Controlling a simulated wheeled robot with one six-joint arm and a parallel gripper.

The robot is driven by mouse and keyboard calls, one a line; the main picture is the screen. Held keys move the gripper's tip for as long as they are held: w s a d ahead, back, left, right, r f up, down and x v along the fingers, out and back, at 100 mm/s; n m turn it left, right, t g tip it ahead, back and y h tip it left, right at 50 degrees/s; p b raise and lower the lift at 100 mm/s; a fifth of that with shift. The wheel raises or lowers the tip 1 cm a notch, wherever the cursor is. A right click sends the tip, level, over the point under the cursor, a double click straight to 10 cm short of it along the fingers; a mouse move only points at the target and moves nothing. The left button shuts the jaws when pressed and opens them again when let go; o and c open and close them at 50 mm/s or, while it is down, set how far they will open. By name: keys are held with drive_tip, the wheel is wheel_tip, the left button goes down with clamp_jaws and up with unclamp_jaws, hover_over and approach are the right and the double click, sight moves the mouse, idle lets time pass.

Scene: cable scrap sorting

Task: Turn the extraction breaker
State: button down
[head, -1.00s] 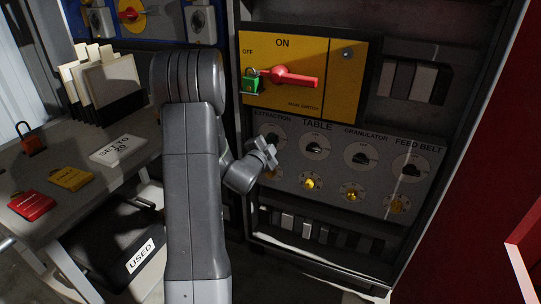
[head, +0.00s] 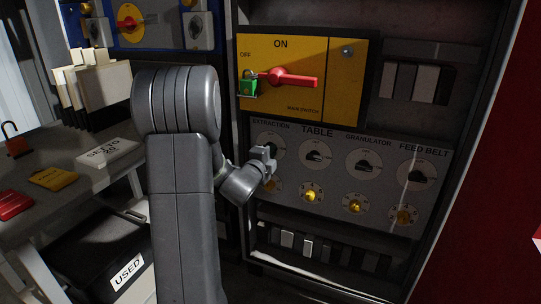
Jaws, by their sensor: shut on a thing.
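The extraction breaker (head: 271,138) is the leftmost round dial in the top row of the grey panel, under the label EXTRACTION. My gripper (head: 267,152) is at this dial, its jaws shut on the breaker's dark knob. The jaws and wrist cover most of the knob and the lower left of the dial, so the knob's exact angle is hard to read.
The table breaker (head: 314,156), granulator breaker (head: 363,161) and feed belt breaker (head: 415,173) sit to the right, with yellow knobs below. Above is the yellow main switch panel (head: 345,85) with a red handle (head: 293,78) and green padlock (head: 247,88). A cluttered table (head: 75,190) stands left.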

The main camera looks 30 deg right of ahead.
drive_tip(key=c, duration=1.5)
unclamp_jaws()
drive_tip(key=shift+o, duration=0.2)
drive_tip(key=p+v, duration=0.2)
drive_tip(key=v, duration=1.1)
drive_tip(key=shift+s+a, duration=0.2)
drive_tip(key=shift+s, duration=0.1)
drive_tip(key=b+x, duration=0.2)
drive_tip(key=x, duration=1.1)
drive_tip(key=shift+w+d, duration=0.25)
drive_tip(key=shift+w, duration=0.05)
drive_tip(key=shift+a, duration=0.1)
